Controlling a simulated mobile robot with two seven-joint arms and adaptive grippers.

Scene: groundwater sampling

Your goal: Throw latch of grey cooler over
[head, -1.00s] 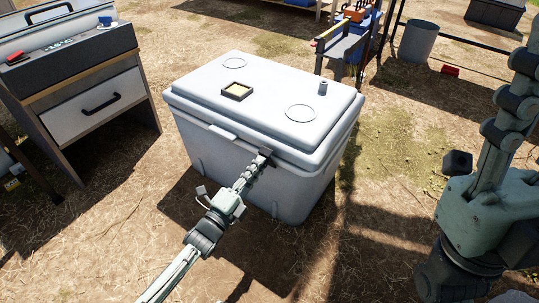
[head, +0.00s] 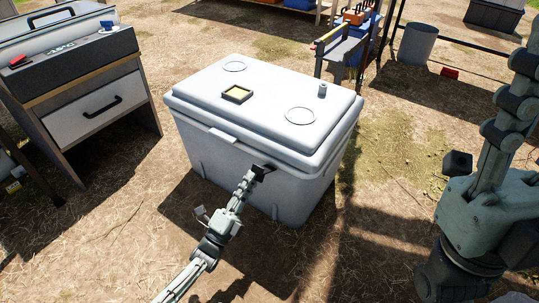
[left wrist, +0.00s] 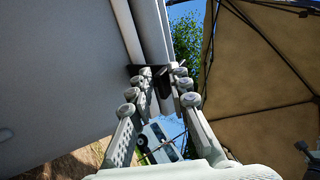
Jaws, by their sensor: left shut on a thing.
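The grey cooler (head: 225,155) stands on the ground in the middle of the head view, its lid (head: 262,92) down. A small dark latch (head: 264,168) is on its front, right of the middle, below the lid edge. My left gripper (head: 253,174) reaches up to it from below and is shut on it. In the left wrist view the fingertips (left wrist: 160,78) close around the dark latch (left wrist: 142,70) beside the cooler wall (left wrist: 60,80); they partly hide it.
A cabinet with a drawer (head: 98,108) stands left of the cooler. A bench with a blue box (head: 362,38) and a grey bucket (head: 417,43) are behind it. The lid bears a small yellow-topped square (head: 237,94). Bare straw-covered ground lies in front.

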